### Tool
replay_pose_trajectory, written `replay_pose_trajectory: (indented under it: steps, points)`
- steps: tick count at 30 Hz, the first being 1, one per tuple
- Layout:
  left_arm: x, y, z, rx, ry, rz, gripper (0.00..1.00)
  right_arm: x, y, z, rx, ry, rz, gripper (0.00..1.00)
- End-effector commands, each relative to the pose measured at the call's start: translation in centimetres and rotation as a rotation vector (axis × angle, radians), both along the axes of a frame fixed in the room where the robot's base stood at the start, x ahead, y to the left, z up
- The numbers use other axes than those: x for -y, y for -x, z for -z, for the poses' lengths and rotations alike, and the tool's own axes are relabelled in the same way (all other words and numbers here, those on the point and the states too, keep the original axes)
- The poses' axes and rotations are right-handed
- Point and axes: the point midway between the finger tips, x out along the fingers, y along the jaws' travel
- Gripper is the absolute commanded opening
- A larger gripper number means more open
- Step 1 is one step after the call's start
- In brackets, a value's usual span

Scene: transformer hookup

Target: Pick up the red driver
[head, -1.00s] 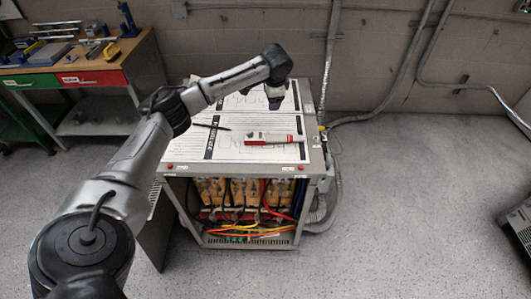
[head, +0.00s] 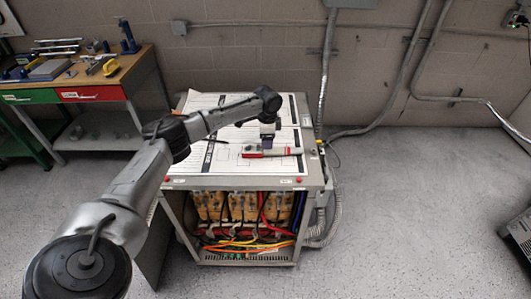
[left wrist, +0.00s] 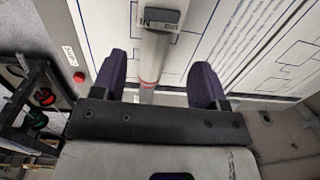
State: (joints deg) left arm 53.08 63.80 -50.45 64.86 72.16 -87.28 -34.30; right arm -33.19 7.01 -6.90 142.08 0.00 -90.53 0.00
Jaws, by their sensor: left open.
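The red driver (head: 284,151), red and white with a pale body, lies across the paper-covered top of the transformer cabinet, near its front right. My left gripper (head: 267,146) points down over the driver's left half and hides part of it. In the left wrist view, the purple fingers of the left gripper (left wrist: 159,78) are apart. My right gripper is not in view.
A thin dark tool (head: 209,139) lies left of the driver on the cabinet top (head: 230,183). Cables (head: 250,238) fill the cabinet's open front. A workbench (head: 138,62) with tools stands at the back left. Conduit runs along the cabinet's right side.

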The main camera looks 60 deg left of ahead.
Motion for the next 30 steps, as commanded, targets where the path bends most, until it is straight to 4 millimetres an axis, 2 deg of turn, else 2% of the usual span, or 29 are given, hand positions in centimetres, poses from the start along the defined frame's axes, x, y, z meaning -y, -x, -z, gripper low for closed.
replay_pose_trajectory:
  steps: [8, 18, 26, 30]
  points:
    - [0.2, 0.0, 1.2, -0.002, 0.000, 0.000, 0.67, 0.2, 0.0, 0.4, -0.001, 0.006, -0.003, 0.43]
    - [0.5, -0.2, 5.3, -0.001, 0.000, -0.001, 0.67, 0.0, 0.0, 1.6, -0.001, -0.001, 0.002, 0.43]
    - [0.5, -0.2, 5.5, -0.001, 0.000, -0.001, 0.67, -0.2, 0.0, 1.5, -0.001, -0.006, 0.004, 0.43]
    - [0.4, -0.2, 5.5, -0.001, 0.000, -0.001, 0.55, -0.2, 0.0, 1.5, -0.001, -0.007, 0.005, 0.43]
